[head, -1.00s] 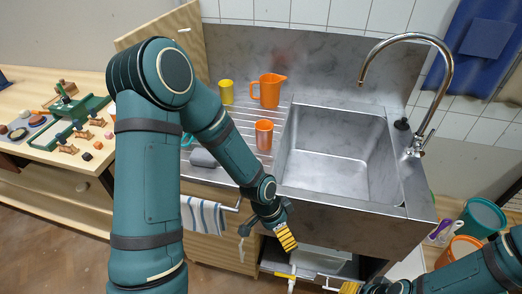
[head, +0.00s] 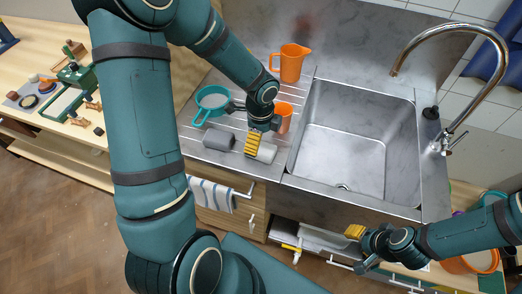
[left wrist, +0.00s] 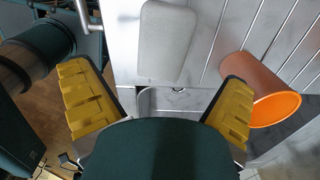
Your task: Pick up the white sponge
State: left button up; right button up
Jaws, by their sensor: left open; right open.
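The white sponge (head: 267,153) lies on the ribbed steel drainboard (head: 228,165) near its front edge, partly hidden behind a yellow finger in the head view. In the left wrist view the sponge (left wrist: 167,42) is a pale rounded block, whole, lying ahead of the gap between the fingers. My left gripper (head: 256,142) is over the drainboard at the sponge. Its yellow-padded fingers are spread wide with nothing between them (left wrist: 157,78). My right gripper (head: 362,248) is open and empty in front of the sink cabinet.
A grey block (head: 218,138) lies left of the sponge. A teal strainer (head: 213,98) and orange jug (head: 291,66) are farther back. The sink (head: 355,140) is empty.

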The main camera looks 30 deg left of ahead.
aim_at(260, 147)
pick_arm(q)
jog(key=f, duration=0.3)
jog(key=f+b, duration=0.1)
jog(key=f, duration=0.2)
jog(key=shift+w+a+f, duration=0.1)
jog(key=shift+w+f, duration=0.1)
jog(key=shift+f, duration=0.05)
jog(key=c, duration=1)
